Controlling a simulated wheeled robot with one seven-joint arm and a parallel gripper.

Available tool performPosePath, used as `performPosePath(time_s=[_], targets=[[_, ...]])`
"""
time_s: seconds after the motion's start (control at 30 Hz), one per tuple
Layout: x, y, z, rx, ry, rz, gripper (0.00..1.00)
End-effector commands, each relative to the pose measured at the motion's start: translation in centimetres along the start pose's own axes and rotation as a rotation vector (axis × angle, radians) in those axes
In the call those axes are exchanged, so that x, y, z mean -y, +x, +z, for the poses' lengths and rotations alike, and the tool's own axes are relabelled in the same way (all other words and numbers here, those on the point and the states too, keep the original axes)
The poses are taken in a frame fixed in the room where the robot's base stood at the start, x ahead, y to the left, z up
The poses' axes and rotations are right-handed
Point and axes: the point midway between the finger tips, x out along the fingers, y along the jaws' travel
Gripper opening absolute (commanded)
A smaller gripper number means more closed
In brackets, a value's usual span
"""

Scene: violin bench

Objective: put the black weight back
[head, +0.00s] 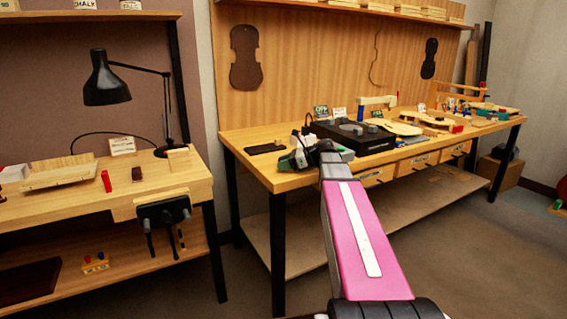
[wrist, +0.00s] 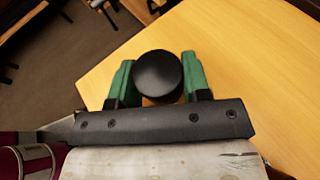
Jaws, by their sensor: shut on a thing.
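The black weight (wrist: 159,72) is a round, dark knob-like piece in the wrist view. My gripper (wrist: 160,80) has its two green fingers on either side of the weight and is shut on it. The yellow wooden bench top (wrist: 240,60) lies beneath, near its corner. In the head view my gripper (head: 300,158) is over the front left part of the long workbench (head: 240,150). I cannot make out the weight clearly there. I cannot tell whether the weight touches the bench.
A black box-like device (head: 370,145) stands just right of my gripper. A flat dark piece (head: 265,149) lies to its left. Violin parts (head: 440,121) and tools crowd the right half. A second bench (head: 100,195) with a black lamp (head: 106,82) stands at left.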

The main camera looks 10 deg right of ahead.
Motion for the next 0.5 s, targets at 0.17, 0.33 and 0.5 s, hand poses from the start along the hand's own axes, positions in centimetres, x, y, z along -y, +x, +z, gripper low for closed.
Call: performPosePath(time_s=[0.17, 0.33, 0.5], targets=[[0.01, 0.07, -0.15, 0.002, -0.001, 0.0, 0.05], [0.0, 0.06, -0.18, 0.0, -0.001, 0.0, 0.69], [0.0, 0.06, -0.17, 0.0, -0.001, 0.0, 0.69]])
